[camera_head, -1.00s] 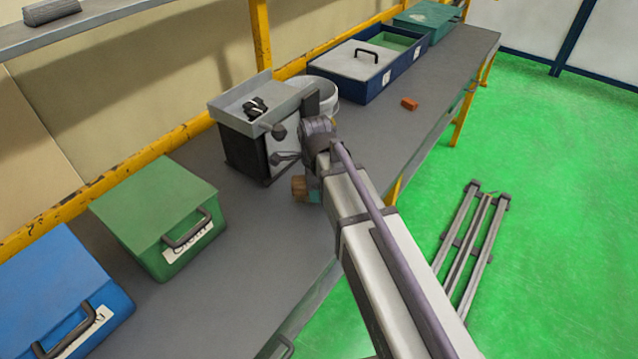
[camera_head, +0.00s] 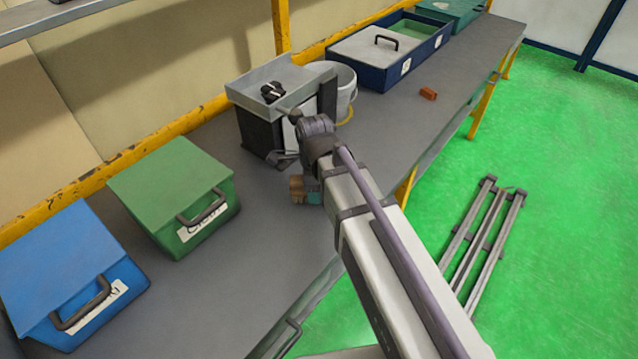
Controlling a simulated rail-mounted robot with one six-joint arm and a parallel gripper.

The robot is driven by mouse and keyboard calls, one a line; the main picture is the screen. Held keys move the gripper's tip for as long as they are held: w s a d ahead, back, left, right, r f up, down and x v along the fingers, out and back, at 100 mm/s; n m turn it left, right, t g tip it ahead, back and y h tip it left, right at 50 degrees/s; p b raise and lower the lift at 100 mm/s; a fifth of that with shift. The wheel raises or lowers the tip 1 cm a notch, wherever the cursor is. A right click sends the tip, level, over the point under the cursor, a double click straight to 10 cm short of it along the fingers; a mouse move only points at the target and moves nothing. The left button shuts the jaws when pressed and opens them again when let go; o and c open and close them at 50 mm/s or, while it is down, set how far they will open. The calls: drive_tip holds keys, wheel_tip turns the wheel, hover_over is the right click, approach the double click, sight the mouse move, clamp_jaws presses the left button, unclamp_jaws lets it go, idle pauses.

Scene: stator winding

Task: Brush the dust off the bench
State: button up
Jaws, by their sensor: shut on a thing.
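The grey bench (camera_head: 265,245) runs from the lower left to the far upper right. No dust can be made out on its top. My gripper (camera_head: 286,159) is partly hidden by my wrist, over the bench in front of the grey tray. Just below my wrist is a wooden brown and teal thing, which looks like the brush (camera_head: 298,190). It moves along with my arm and is held by my gripper. Its bristles cannot be made out, nor whether it touches the bench.
A grey tray on a dark stand (camera_head: 262,95) and a white bucket (camera_head: 343,82) are close behind my gripper. A green box (camera_head: 165,185) and a blue box (camera_head: 60,260) stand left. A red-brown block (camera_head: 428,93) and a dark blue crate (camera_head: 375,80) are farther along.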

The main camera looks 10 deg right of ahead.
sight(306, 198)
drive_tip(key=shift+s+a, duration=1.1)
drive_tip(key=shift+a, duration=0.2)
drive_tip(key=shift+s+d+r, duration=0.1)
drive_tip(key=shift+s+d, duration=0.4)
drive_tip(key=shift+w+d, duration=0.9)
drive_tip(key=shift+d, duration=0.1)
drive_tip(key=shift+w+d, duration=1.3)
drive_tip(key=shift+d, duration=0.15)
drive_tip(key=shift+w+d, duration=3.2)
drive_tip(key=shift+d, duration=0.25)
drive_tip(key=shift+s+d, duration=0.55)
drive_tip(key=shift+s+a+f, duration=0.2)
drive_tip(key=shift+s+a, duration=1.05)
